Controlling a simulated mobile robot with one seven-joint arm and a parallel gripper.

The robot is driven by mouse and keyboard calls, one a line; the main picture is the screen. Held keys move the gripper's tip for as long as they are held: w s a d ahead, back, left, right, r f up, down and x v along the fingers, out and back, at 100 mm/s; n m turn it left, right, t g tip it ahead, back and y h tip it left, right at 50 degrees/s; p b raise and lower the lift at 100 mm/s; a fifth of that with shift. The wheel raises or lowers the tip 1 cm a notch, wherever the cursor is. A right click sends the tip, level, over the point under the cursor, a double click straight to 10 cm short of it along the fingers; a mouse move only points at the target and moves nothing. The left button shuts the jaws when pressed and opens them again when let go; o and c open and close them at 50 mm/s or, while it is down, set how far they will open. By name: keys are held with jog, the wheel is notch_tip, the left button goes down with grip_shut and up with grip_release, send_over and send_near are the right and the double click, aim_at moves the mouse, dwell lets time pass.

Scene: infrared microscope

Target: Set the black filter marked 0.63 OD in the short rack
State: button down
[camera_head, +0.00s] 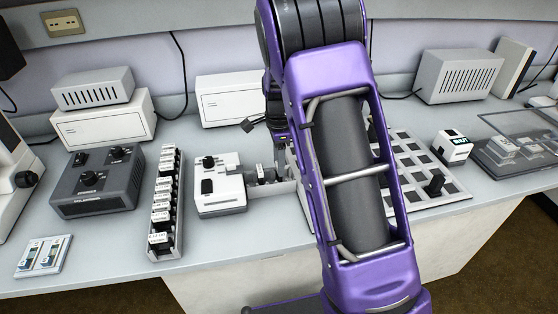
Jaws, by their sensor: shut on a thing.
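My gripper (279,167) points down just right of the white instrument, at the short grey rack (272,190). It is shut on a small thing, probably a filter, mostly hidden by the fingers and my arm. I cannot read a mark on it, or tell whether it touches the rack. A few small dark and light pieces (263,175) stand in the rack's left part. My arm hides the rack's right end. A long narrow rack (178,235) further left holds several black filters with white labels, too small to read surely.
The white instrument (219,195) with black knobs stands close left of my gripper. A grey control box (98,182) is at left. Right of my arm lie a board with dark square recesses (455,195) and a small white cube device (455,147). The front bench strip is mostly clear.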

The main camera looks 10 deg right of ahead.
jog(key=shift+f, duration=0.1)
grip_release()
dwell(0.3)
notch_tip(320, 180, up, 11)
jog(key=p, duration=0.8)
jog(key=shift+p, duration=0.4)
